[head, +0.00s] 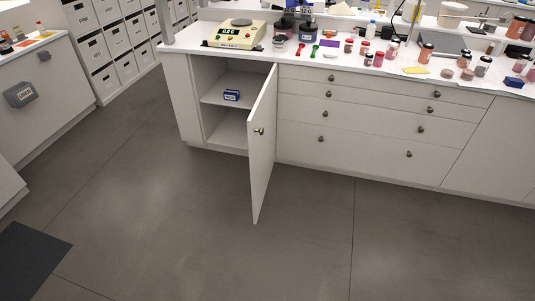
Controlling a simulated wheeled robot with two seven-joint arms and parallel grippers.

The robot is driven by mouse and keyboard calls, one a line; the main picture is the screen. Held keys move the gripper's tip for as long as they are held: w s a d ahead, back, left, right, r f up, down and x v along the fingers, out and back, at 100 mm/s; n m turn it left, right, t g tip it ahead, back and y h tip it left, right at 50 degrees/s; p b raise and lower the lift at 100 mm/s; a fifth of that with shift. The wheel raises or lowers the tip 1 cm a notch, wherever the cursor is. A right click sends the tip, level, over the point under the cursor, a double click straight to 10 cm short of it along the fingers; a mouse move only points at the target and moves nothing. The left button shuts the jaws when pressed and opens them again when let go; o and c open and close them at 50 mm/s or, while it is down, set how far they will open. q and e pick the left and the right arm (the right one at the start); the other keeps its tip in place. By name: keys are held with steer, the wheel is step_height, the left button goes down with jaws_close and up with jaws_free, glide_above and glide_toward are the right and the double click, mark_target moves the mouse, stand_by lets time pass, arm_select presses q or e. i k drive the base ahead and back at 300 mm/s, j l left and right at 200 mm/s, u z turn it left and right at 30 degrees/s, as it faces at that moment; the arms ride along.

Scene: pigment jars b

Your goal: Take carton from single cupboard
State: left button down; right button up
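The single cupboard (210,118) stands below the left end of the white counter. Its door (262,150) is swung open toward me, with a round knob (261,131) on it. The lower space of the cupboard is partly hidden by the door. Neither of my grippers shows in the head view.
A yellow scale (235,34) and many jars stand on the counter above. Closed drawers (375,115) with knobs lie to the right of the door. Another counter (40,90) stands at the left. The grey floor (170,210) in front is clear; a dark mat (32,262) lies lower left.

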mark_target(233, 95)
steer(key=i+j+u, duration=0.35)
steer(key=i+u, duration=0.15)
steer(key=i+j+u, duration=0.15)
steer(key=i+u, duration=0.3)
steer(key=i, duration=0.15)
steer(key=i+u, duration=0.5)
steer(key=i+z, duration=0.2)
steer(key=i, duration=0.3)
steer(key=i+j+z, duration=0.15)
steer(key=i, duration=0.3)
steer(key=i+j+z, duration=0.2)
steer(key=i, duration=0.3)
